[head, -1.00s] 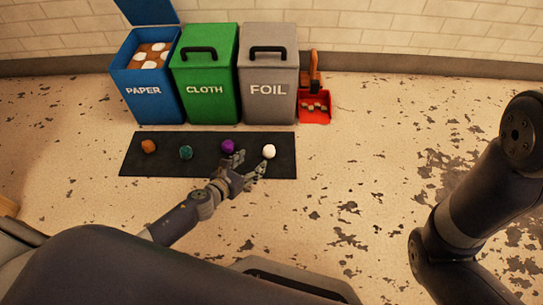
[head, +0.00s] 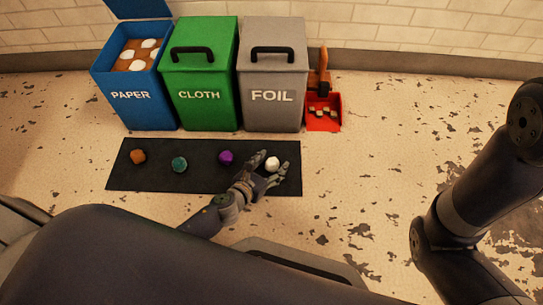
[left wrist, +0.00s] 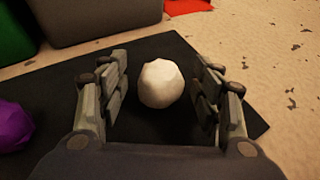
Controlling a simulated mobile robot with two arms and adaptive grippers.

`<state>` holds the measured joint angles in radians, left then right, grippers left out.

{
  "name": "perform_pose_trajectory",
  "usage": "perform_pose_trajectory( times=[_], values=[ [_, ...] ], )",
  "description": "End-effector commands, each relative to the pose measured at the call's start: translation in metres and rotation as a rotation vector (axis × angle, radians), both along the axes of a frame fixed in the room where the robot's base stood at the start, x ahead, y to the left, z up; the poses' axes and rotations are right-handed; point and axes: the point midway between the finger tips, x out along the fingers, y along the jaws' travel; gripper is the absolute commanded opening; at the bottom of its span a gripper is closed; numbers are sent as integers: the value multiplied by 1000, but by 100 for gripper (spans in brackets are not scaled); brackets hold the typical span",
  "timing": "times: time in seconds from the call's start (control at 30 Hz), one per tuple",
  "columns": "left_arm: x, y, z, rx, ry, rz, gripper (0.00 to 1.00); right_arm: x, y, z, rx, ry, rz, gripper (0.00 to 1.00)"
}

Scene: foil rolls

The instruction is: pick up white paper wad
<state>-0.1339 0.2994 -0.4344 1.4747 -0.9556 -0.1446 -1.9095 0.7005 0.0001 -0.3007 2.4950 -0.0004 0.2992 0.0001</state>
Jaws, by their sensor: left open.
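The white paper wad (head: 272,163) lies at the right end of the black mat (head: 148,180). My left gripper (head: 270,174) is open, with its fingers around the near part of the wad in the head view. In the left wrist view the wad (left wrist: 161,83) sits between the two open fingers (left wrist: 163,92), with a gap on each side. No finger is seen touching it. My right arm shows at the right of the head view, but its gripper is out of sight.
A purple wad (head: 226,157), a teal wad (head: 179,164) and an orange wad (head: 138,157) lie left on the mat. Behind stand the open blue PAPER bin (head: 131,97), closed green CLOTH bin (head: 200,95), closed grey FOIL bin (head: 272,97) and a red dustpan (head: 323,122).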

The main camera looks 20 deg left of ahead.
Motion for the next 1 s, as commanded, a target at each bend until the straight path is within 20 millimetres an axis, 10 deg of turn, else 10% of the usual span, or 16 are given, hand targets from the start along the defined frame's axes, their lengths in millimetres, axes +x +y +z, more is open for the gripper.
perform_pose_trajectory(
  times=[0.27, 0.47, 1.0],
  values=[
    [-1, -2, -1, 1, 1, 0, 60, -3, -1, -1, 1, -6, 1, 40],
    [-1, -2, -1, 1, 1, 0, 23, -6, -2, -2, 3, -11, 2, 40],
    [-1, -2, 6, 1, 0, 1, 23, -2, -1, 6, 1, -5, 1, 40]
  ],
)
